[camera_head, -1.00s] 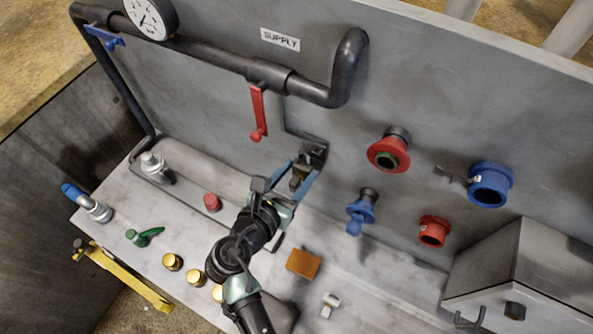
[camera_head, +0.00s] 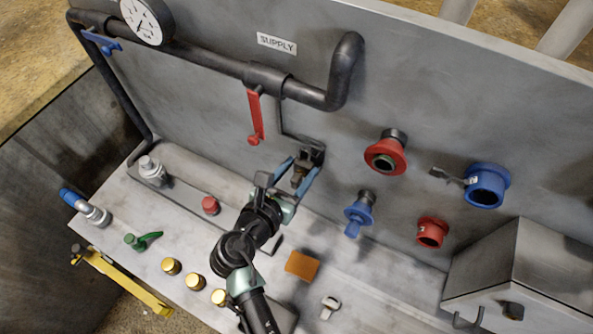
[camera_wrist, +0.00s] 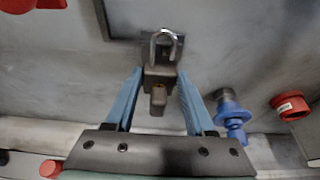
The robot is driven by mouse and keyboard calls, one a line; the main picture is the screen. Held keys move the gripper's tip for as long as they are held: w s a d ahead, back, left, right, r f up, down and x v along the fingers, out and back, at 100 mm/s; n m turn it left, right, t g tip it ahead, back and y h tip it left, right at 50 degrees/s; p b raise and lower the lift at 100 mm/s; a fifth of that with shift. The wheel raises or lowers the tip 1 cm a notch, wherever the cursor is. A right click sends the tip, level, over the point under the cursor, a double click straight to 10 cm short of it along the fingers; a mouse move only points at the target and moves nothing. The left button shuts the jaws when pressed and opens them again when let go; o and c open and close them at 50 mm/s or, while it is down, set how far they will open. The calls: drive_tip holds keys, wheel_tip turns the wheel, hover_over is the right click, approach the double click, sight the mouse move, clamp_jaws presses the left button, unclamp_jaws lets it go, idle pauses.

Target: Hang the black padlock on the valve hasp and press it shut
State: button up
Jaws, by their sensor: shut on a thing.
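My gripper (camera_head: 296,170) has its blue fingers closed on the sides of the black padlock (camera_head: 298,177), up against the grey panel. In the head view the hasp (camera_head: 313,153) shows just beyond the padlock. I cannot tell whether the shackle passes through the hasp or whether it is latched.
The red valve lever (camera_head: 256,118) hangs up and left of the gripper. A blue fitting (camera_head: 358,213) and a red fitting (camera_head: 385,156) stick out to the right. A red button (camera_head: 210,205), an orange block (camera_head: 302,265) and several brass caps lie on the bench below.

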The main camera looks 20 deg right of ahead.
drive_tip(key=shift+w+d, duration=0.8)
drive_tip(key=shift+d, duration=0.25)
drive_tip(key=shift+f, duration=0.2)
idle(0.7)
drive_tip(key=o, duration=1.3)
drive_tip(key=shift+c, duration=0.2)
drive_tip(key=shift+c, duration=0.4)
drive_tip(key=shift+p+v, duration=0.8)
drive_tip(key=shift+p, duration=0.1)
drive_tip(key=p+v, duration=0.3)
drive_tip(key=v, duration=0.2)
drive_tip(key=shift+s+a, duration=0.15)
drive_tip(key=shift+a, duration=0.05)
